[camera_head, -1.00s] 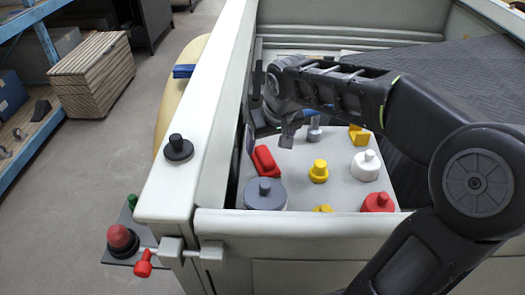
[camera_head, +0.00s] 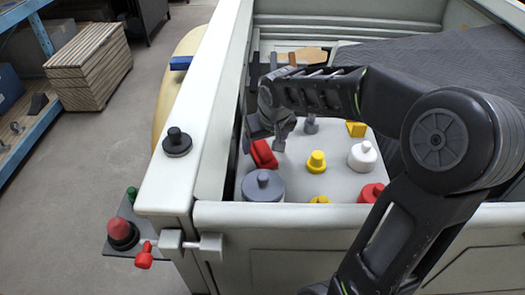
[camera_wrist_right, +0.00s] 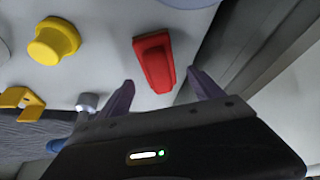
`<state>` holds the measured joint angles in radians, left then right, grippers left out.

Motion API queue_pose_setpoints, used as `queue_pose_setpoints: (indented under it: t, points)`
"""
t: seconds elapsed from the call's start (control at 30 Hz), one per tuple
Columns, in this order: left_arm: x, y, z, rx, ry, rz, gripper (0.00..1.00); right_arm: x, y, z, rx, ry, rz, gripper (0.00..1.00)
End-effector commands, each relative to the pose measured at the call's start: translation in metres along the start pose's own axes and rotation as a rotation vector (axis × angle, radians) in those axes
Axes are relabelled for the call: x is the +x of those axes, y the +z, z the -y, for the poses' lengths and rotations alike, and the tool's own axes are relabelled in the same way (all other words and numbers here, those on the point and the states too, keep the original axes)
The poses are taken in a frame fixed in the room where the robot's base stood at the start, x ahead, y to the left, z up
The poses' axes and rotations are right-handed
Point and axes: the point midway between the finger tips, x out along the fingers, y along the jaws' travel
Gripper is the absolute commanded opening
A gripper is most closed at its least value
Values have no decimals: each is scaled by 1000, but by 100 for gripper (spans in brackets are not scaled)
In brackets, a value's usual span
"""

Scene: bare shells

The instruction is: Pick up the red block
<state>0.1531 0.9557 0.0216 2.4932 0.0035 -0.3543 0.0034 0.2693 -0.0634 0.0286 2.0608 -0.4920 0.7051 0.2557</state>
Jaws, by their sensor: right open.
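The red block (camera_head: 264,155) lies on the light grey panel (camera_head: 330,183), near its left side inside the white-walled bed. It is a long piece with a raised, tapered top. My right gripper (camera_head: 264,145) is open above the block, its fingers pointing down and partly covering the block's far end. In the right wrist view the red block (camera_wrist_right: 155,62) lies just beyond and between the two open fingertips (camera_wrist_right: 162,80), with nothing held. I cannot tell the exact height gap. My left gripper is not in view.
Close by on the panel are a grey round knob (camera_head: 263,187), a yellow knob (camera_head: 316,162), a white knob (camera_head: 362,156), a red knob (camera_head: 371,192) and a yellow bracket (camera_head: 356,129). The white bed wall (camera_head: 216,150) rises just left of the block.

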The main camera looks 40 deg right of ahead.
Motion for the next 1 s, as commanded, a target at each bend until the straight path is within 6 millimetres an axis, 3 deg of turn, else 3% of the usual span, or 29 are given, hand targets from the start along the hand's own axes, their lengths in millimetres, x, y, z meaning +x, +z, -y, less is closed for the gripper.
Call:
queue_pose_setpoints:
  t: [0.2, 0.8, 1.0]
  points:
    - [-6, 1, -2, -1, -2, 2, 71, 26, 0, -1, 0, 0, 2, 75]
    - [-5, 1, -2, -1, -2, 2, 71, 27, 0, -1, 0, 0, 0, 75]
    - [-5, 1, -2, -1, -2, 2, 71, 27, 0, -1, -1, 0, 0, 61]
